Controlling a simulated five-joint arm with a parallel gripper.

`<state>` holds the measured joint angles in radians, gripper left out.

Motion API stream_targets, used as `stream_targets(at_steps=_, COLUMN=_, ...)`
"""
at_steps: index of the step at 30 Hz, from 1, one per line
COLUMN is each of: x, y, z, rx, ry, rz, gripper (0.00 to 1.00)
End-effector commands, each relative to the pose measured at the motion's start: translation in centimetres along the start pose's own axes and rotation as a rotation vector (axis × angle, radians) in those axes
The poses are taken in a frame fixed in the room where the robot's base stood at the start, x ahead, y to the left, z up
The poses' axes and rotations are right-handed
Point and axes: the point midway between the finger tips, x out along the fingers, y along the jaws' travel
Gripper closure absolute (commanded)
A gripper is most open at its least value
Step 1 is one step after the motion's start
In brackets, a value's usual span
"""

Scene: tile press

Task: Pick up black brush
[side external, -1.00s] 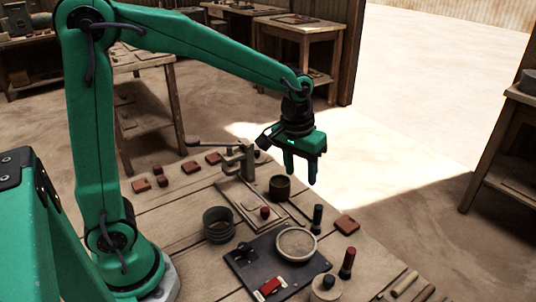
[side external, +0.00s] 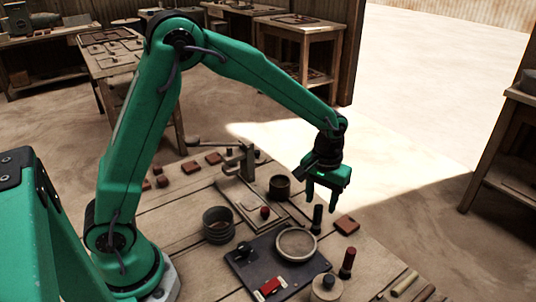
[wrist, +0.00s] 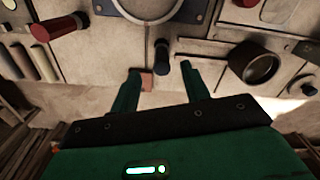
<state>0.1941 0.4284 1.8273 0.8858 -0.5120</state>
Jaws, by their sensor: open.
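The black brush (side external: 317,219) stands upright on the wooden table, right of the round pale dish. In the wrist view the black brush (wrist: 162,60) shows between my two fingers, just beyond their tips. My gripper (side external: 321,204) is open and empty, pointing down. In the side view its fingers hang just above and close to the brush's top. In the wrist view my gripper (wrist: 161,70) has its green fingers spread apart. I cannot tell the exact height gap.
A red-handled brush (side external: 346,264) stands nearer the camera. A reddish tile (side external: 347,224) lies right of the black brush. The round dish (side external: 296,256) sits on a dark plate (side external: 262,259). A dark cup (side external: 279,187) and the press (side external: 239,163) stand farther back.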

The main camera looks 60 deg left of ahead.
Motion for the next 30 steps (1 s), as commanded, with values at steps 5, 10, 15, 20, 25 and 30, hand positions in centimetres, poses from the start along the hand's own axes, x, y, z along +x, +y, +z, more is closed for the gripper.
stream_targets(at_steps=5, x=0.9, y=-0.1, z=0.1, rx=0.0, ry=-0.001, rz=-0.001, gripper=0.54)
stream_targets(at_steps=10, x=1.1, y=-0.1, z=0.1, rx=0.0, ry=-0.001, rz=-0.001, gripper=0.54)
stream_targets(at_steps=15, x=2.2, y=-0.2, z=0.1, rx=0.0, ry=-0.002, rz=-0.001, gripper=0.54)
stream_targets(at_steps=20, x=4.1, y=-0.3, z=0.2, rx=0.0, ry=-0.003, rz=-0.001, gripper=0.54)
stream_targets(at_steps=25, x=5.7, y=-0.3, z=0.2, rx=0.0, ry=-0.002, rz=-0.001, gripper=0.54)
stream_targets(at_steps=30, x=6.1, y=-0.3, z=0.2, rx=0.0, ry=-0.001, rz=0.0, gripper=0.54)
